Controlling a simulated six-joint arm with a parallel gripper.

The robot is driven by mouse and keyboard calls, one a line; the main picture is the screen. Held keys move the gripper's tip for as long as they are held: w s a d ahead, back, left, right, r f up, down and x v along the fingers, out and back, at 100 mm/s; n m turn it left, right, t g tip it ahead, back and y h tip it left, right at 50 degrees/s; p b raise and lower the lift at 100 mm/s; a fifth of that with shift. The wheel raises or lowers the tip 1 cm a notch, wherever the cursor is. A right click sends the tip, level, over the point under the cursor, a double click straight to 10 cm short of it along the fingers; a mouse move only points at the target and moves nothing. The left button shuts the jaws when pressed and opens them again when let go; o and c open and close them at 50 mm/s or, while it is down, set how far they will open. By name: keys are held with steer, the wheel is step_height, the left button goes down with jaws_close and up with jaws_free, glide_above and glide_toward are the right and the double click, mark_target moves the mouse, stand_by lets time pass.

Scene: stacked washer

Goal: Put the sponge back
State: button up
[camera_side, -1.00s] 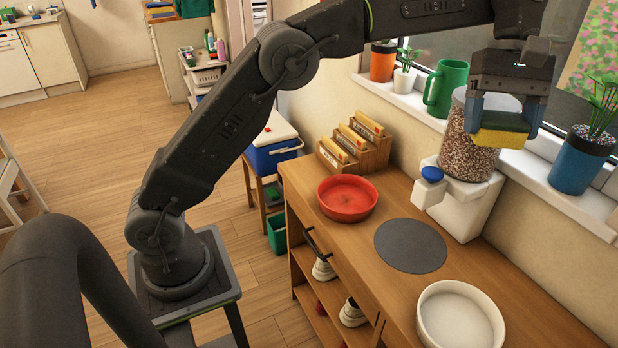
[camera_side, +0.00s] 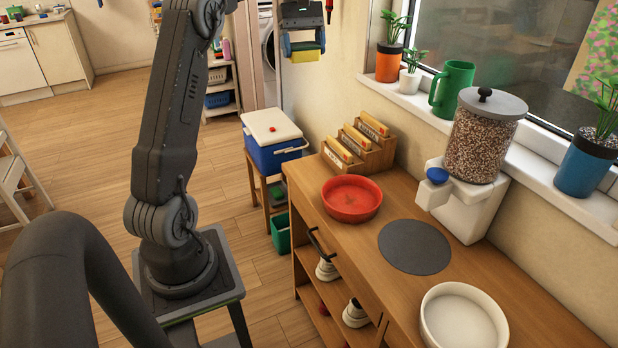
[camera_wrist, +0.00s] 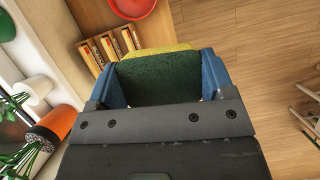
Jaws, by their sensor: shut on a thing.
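My gripper (camera_side: 304,45) is raised in the air at the top middle of the side view, beyond the counter's far end and in front of the washer. It is shut on the sponge (camera_side: 306,57), which shows as a yellow strip between the blue fingers. In the wrist view the sponge (camera_wrist: 160,80) fills the space between the fingers, with a dark green face towards the camera and a yellow edge beyond. The sponge touches nothing but my gripper.
On the counter (camera_side: 395,285) stand a red bowl (camera_side: 352,199), a wooden file box (camera_side: 358,150), a grain dispenser (camera_side: 482,140) and a white bowl (camera_side: 462,318). A blue cooler (camera_side: 272,140) stands beyond, with a green bin (camera_side: 281,232) below. A white washer (camera_side: 267,55) is behind. Potted plants line the sill.

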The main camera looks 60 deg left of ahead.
steer(key=s+a+n, duration=0.1)
steer(key=s+a, duration=0.6)
steer(key=s, duration=0.2)
glide_above(311, 180)
steer(key=a, duration=0.2)
steer(key=shift+t, duration=0.3)
steer(key=f, duration=3.3)
steer(key=shift+d, duration=0.2)
steer(key=shift+f, duration=2.05)
steer(key=shift+f, duration=0.1)
steer(key=o, duration=0.8)
